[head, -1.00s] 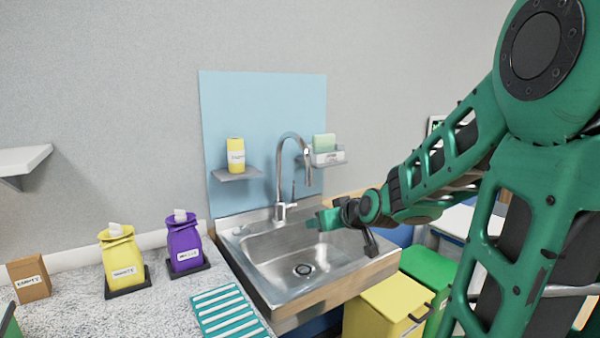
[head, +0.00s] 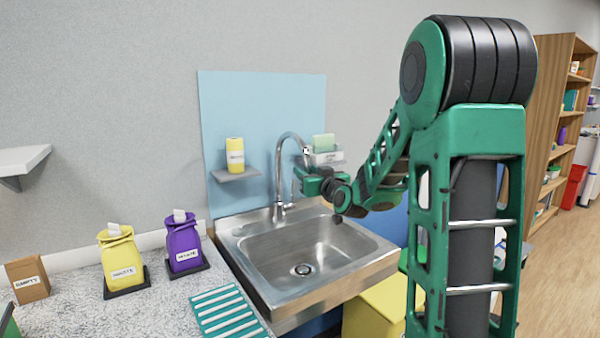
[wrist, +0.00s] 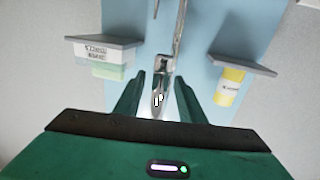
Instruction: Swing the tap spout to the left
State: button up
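The tap spout (head: 279,158) is a tall chrome gooseneck rising from the back rim of the steel sink (head: 340,268). Its outlet end hangs toward the right, close to my gripper (head: 300,178). In the wrist view, the chrome spout end (wrist: 162,88) shows between the two green fingers of my gripper (wrist: 157,95). The fingers are spread, with a visible gap on each side of the spout. I cannot tell how deep the spout sits between them.
A shelf with a yellow can (head: 235,155) is left of the spout. Another holds a labelled box with a green sponge (head: 324,142) on the right, close to my gripper. Yellow and purple bags (head: 183,242) stand on the left counter. The basin is empty.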

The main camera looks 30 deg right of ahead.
jog(key=shift+w+d, duration=0.15)
jog(key=shift+w, duration=0.8)
jog(key=shift+w+d, duration=0.15)
jog(key=shift+w, duration=0.75)
jog(key=shift+c, duration=0.5)
grip_shut()
jog(key=shift+s, duration=0.1)
